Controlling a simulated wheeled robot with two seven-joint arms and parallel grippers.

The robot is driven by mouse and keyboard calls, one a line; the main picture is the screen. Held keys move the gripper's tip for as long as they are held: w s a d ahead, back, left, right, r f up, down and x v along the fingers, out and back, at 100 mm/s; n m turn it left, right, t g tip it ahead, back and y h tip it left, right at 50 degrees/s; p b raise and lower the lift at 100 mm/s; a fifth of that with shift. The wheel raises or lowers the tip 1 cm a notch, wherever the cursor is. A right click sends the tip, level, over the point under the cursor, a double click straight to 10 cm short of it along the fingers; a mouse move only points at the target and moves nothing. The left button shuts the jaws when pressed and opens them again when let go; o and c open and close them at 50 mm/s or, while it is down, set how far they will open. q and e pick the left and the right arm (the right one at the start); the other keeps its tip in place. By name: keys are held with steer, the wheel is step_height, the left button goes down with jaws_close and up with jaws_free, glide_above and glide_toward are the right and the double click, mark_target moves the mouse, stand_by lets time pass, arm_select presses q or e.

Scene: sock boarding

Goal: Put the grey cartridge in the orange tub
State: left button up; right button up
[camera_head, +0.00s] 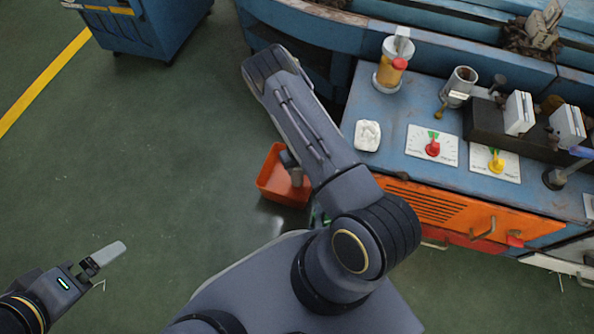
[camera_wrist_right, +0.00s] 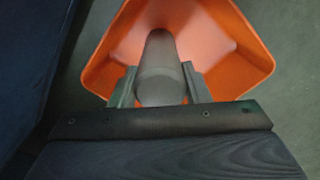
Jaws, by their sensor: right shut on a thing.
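The orange tub (camera_head: 273,191) stands on the green floor beside the bench, partly hidden by my right arm in the head view. In the right wrist view the tub (camera_wrist_right: 245,58) opens in front of my right gripper (camera_wrist_right: 159,82). That gripper is shut on the grey cartridge (camera_wrist_right: 160,60), a rounded cylinder that points into the tub's opening. The cartridge appears over or within the tub; its exact height above the floor of the tub is unclear. In the head view my left gripper (camera_head: 102,257) is over bare floor at lower left, seen side-on.
The blue bench (camera_head: 390,108) at right carries a white lump (camera_head: 367,135), two dial plates with a red knob (camera_head: 433,148) and a yellow knob (camera_head: 495,165), a jar (camera_head: 391,66) and a metal cup (camera_head: 460,82). A blue bin (camera_head: 160,30) stands at upper left. The left floor is clear.

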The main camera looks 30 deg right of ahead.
step_height(320, 180, down, 2)
steer(key=shift+f, duration=0.15)
steer(key=shift+f+b, duration=0.15)
steer(key=shift+b, duration=0.3)
steer(key=o, duration=1.2)
